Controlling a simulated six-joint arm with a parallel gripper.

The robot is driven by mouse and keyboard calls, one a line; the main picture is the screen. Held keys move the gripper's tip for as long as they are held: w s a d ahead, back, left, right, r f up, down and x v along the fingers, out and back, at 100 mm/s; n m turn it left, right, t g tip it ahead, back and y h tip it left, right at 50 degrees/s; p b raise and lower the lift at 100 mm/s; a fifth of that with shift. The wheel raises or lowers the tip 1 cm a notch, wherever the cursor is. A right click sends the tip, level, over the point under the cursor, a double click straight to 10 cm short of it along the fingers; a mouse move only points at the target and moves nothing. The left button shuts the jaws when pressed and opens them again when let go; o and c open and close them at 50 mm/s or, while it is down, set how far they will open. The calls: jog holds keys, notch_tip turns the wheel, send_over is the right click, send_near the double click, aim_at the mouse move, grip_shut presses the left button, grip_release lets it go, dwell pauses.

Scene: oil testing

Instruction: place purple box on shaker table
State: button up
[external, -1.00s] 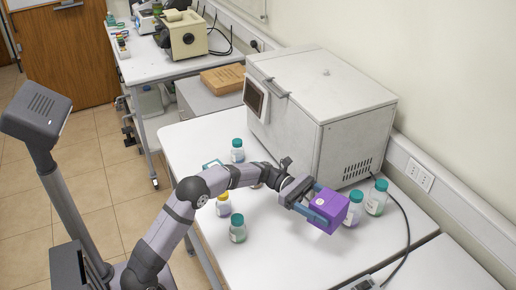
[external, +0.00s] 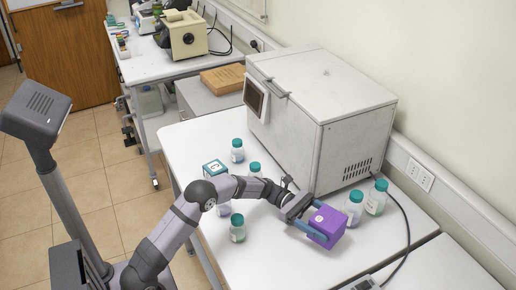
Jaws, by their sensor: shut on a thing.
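The purple box (external: 328,223) is between the fingers of my gripper (external: 317,228), which is shut on it, over the right part of the white table. I cannot tell from this view whether the box touches the table top. No thing that I can clearly make out as the shaker table shows; a small grey device (external: 362,284) is cut off at the bottom edge.
A large grey-white oven-like machine (external: 345,120) stands behind my gripper. Teal-capped bottles stand right of the box (external: 354,210) (external: 376,200) and left of it (external: 237,228). A box marked C (external: 215,170) lies farther left. The front table top (external: 280,262) is clear.

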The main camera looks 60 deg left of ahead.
aim_at(338, 239)
jog(key=shift+f, duration=1.75)
jog(key=shift+f, duration=0.1)
jog(key=o, duration=1.2)
jog(key=shift+c, duration=0.2)
jog(key=p+v, duration=0.1)
jog(key=v, duration=0.4)
notch_tip(338, 239, up, 7)
jog(key=p, duration=0.5)
